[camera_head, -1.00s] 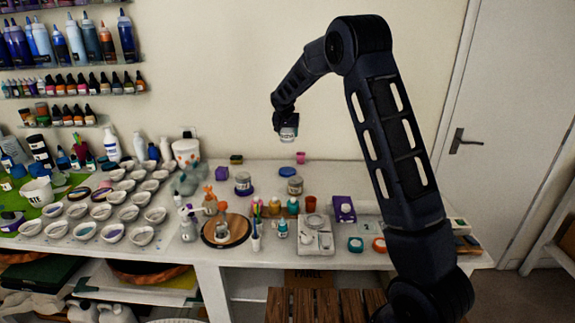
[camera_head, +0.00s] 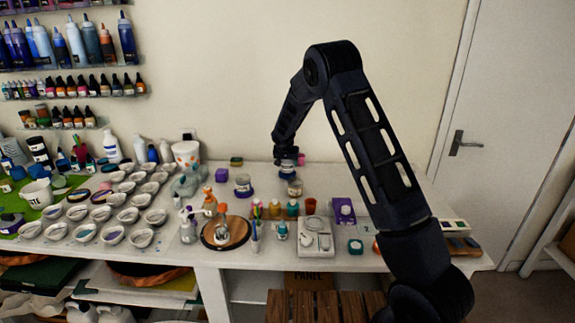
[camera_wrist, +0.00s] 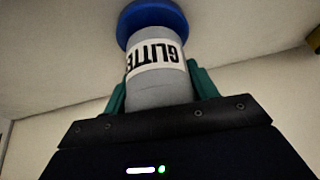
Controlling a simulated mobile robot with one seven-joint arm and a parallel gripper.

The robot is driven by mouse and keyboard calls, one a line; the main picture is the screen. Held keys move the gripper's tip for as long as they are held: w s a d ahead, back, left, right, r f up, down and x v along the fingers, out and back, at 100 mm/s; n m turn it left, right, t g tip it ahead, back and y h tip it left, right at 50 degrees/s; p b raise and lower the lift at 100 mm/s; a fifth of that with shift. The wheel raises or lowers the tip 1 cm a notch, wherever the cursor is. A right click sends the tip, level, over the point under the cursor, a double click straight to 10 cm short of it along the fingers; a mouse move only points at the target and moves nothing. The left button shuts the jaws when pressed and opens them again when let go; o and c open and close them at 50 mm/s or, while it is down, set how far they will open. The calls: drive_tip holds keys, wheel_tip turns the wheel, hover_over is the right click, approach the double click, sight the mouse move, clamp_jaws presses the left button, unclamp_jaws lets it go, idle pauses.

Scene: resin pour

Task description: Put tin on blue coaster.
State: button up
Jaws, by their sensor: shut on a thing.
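My gripper (camera_head: 286,163) is shut on a grey tin with a white "GLITTER" label (camera_wrist: 155,58), low over the back of the table. The green fingers clasp the tin's sides in the wrist view. The round blue coaster (camera_wrist: 150,14) shows at the tin's far end, wider than the tin and roughly centred on it. The tin meets the coaster or is very close to it; I cannot tell if it rests there. In the head view my gripper and the tins hide most of the coaster.
Another tin (camera_head: 295,188) stands just in front of the coaster. A pink cup (camera_head: 301,159) is close behind on the right. Bottles and a white scale (camera_head: 316,237) fill the front.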

drive_tip(key=shift+f, duration=0.35)
drive_tip(key=shift+f, duration=0.1)
drive_tip(key=o, duration=1.1)
drive_tip(key=shift+c, duration=0.2)
drive_tip(key=v, duration=1.2)
drive_tip(key=shift+r, duration=0.2)
